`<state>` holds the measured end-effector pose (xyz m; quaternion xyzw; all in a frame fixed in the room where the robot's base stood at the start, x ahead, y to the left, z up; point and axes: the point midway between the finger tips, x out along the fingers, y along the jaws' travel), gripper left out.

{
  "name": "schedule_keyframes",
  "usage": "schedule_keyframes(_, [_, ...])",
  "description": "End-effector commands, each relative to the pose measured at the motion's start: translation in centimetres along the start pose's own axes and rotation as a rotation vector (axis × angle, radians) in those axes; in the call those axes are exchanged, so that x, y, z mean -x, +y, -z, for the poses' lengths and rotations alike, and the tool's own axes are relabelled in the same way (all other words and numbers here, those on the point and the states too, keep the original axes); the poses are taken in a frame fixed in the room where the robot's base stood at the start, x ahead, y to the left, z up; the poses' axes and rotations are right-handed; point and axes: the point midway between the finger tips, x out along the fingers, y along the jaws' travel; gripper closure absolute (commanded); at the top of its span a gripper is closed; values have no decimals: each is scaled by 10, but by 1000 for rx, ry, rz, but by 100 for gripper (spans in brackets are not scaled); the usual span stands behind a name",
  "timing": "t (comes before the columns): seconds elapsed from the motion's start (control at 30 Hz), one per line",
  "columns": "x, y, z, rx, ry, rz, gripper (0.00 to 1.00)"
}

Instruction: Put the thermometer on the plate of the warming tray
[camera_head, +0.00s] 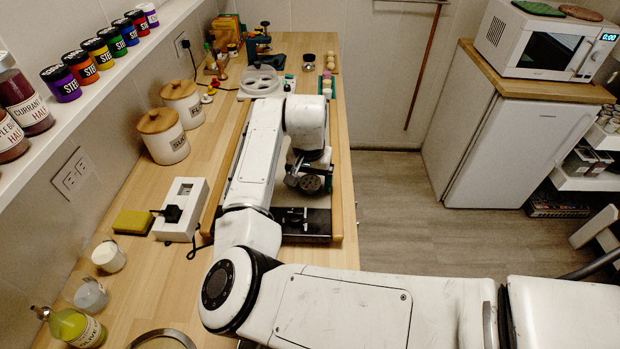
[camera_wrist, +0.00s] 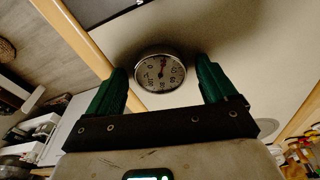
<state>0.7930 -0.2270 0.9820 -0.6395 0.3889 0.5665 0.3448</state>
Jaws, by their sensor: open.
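The thermometer (camera_wrist: 160,73) is a small round dial with a metal rim and a pale face. In the wrist view it lies between the tips of my gripper's green fingers (camera_wrist: 161,66), with visible gaps on both sides. It is over the pale plate of the warming tray (camera_wrist: 225,75), and I cannot tell whether it rests flat there. In the head view my gripper (camera_head: 312,180) is low over the tray, and the round thermometer (camera_head: 311,184) shows beside it. The tray's dark front panel (camera_head: 305,222) is visible; my arm hides much of the plate.
A white box with a black plug (camera_head: 181,208) and a yellow sponge (camera_head: 132,222) lie left of the tray. Two lidded canisters (camera_head: 164,137) stand by the wall. The floor to the right is clear.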

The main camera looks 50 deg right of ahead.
Motion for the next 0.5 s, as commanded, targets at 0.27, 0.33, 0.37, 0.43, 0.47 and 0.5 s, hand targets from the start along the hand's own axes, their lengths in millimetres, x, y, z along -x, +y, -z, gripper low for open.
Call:
schedule_keyframes(0.27, [8, 0, 1, 0, 2, 0, 15])
schedule_keyframes(0.33, [16, 0, 1, 0, 2, 0, 15])
schedule_keyframes(0.37, [21, 0, 1, 0, 4, 1, 15])
schedule_keyframes(0.43, [34, -1, 1, -1, 4, 2, 15])
schedule_keyframes(0.47, [41, -1, 1, -2, 3, 3, 15])
schedule_keyframes(0.5, [49, -1, 1, -1, 4, 2, 15])
